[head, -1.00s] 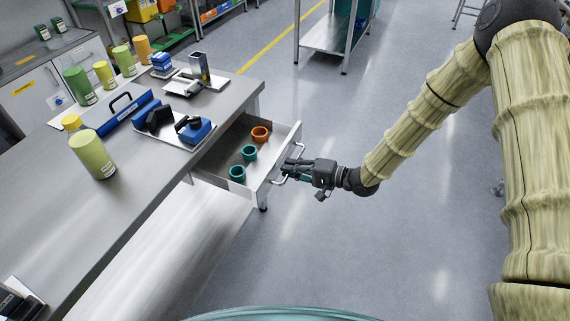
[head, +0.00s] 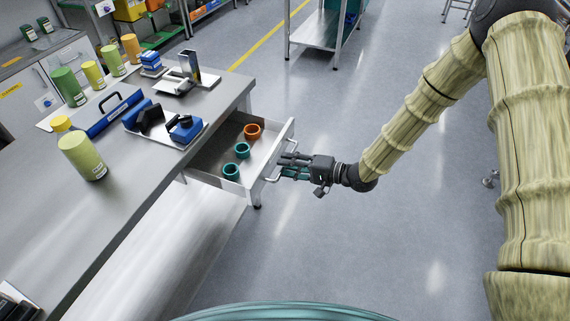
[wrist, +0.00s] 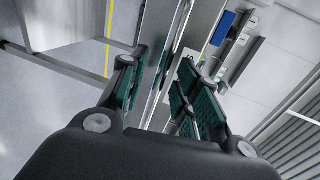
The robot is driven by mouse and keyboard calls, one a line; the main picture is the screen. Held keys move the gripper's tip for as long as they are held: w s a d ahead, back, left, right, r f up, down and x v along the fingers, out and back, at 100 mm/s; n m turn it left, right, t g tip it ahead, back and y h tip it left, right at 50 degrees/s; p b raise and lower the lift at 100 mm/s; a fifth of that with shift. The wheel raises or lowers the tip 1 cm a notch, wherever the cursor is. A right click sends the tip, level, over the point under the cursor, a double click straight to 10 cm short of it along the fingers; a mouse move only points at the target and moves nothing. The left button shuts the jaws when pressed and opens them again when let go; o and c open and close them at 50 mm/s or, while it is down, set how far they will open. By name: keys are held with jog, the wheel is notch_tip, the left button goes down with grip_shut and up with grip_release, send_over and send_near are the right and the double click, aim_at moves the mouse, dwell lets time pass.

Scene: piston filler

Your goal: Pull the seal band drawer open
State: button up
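The seal band drawer (head: 212,184) stands pulled out from under the grey bench. Two teal bands and one orange band (head: 252,131) lie inside it. Its metal bar handle (head: 271,174) is on the front, facing my gripper. My gripper (head: 284,166) is just right of the handle in the head view, with its fingers spread and the tips close to the bar. In the wrist view, the gripper (wrist: 156,88) shows its green-padded fingers apart, with the drawer front and bar beyond and between them. Whether a fingertip still touches the bar is unclear.
The bench top (head: 130,190) carries green and yellow canisters (head: 82,156), a blue toolbox (head: 117,113) and a tray with blue-and-black items. A metal rack (head: 318,38) stands behind. The floor (head: 370,240) right of the drawer is clear.

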jog(key=v, duration=1)
jog(key=shift+d, duration=0.25)
jog(key=shift+s, duration=0.15)
jog(key=s+d+f+h, duration=0.1)
jog(key=s+f+h, duration=0.3)
jog(key=s+f, duration=0.3)
jog(key=s+d+f+h, duration=0.25)
jog(key=s+f, duration=0.25)
jog(key=f, duration=0.4)
jog(key=s+d+f+n+g+h, duration=0.1)
jog(key=s+d+f+g+h, duration=0.1)
jog(key=s, duration=0.6)
jog(key=s+d+f+n+g+h, duration=0.1)
jog(key=s+d+f+g+h, duration=0.1)
jog(key=s, duration=0.5)
jog(key=s+d+f+n+g+h, duration=0.1)
jog(key=s+d+f+n+h, duration=0.1)
jog(key=s, duration=0.6)
jog(key=d+f+h, duration=0.1)
jog(key=d+h, duration=0.1)
jog(key=shift+s+d+g, duration=0.3)
jog(key=shift+g, duration=0.1)
